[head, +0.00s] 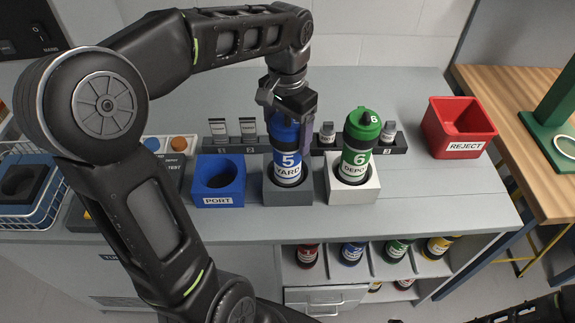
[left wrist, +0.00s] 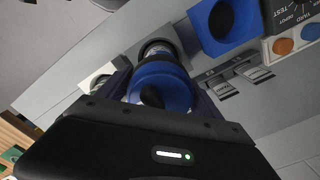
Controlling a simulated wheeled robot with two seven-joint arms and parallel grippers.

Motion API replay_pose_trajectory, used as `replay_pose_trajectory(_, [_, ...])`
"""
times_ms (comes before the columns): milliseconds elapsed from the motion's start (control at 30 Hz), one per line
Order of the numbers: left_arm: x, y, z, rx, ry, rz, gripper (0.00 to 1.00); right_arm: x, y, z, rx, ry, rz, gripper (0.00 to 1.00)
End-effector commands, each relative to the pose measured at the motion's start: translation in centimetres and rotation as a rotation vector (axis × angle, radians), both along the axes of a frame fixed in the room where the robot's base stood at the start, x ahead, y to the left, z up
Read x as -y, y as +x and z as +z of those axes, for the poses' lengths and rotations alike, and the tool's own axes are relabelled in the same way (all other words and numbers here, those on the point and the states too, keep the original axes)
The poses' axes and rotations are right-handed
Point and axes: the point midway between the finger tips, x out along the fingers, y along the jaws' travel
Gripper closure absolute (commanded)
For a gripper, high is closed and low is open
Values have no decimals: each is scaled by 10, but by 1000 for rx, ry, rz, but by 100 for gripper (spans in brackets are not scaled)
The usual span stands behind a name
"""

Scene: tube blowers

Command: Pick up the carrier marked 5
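The carrier marked 5 (head: 288,168) is a blue-capped cylinder labelled YARD, upright in a grey square socket (head: 287,196) on the bench. My left gripper (head: 287,124) reaches down over its top, with one finger on each side of the cap. In the left wrist view the blue cap (left wrist: 160,88) lies between the fingers of the left gripper (left wrist: 160,98). I cannot tell whether the fingers press on it. My right gripper is not identifiable; only a dark part of my body shows at the lower right of the head view.
The green carrier 6 (head: 355,157) stands close on the right in a white socket (head: 354,190). An empty blue PORT socket (head: 218,185) is on the left. Small label stands are behind. A red REJECT bin (head: 458,128) sits at right.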

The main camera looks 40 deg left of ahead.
Motion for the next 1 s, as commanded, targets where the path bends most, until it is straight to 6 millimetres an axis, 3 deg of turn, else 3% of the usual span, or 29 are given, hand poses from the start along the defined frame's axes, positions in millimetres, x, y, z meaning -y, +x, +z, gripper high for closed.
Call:
replay_pose_trajectory(900, [0, 0, 0, 0, 0, 0, 100, 0, 0, 0, 0, 0, 0, 64])
replay_pose_trajectory(1000, [0, 0, 0, 1, 0, 0, 100, 0, 0, 0, 0, 0, 0, 64])
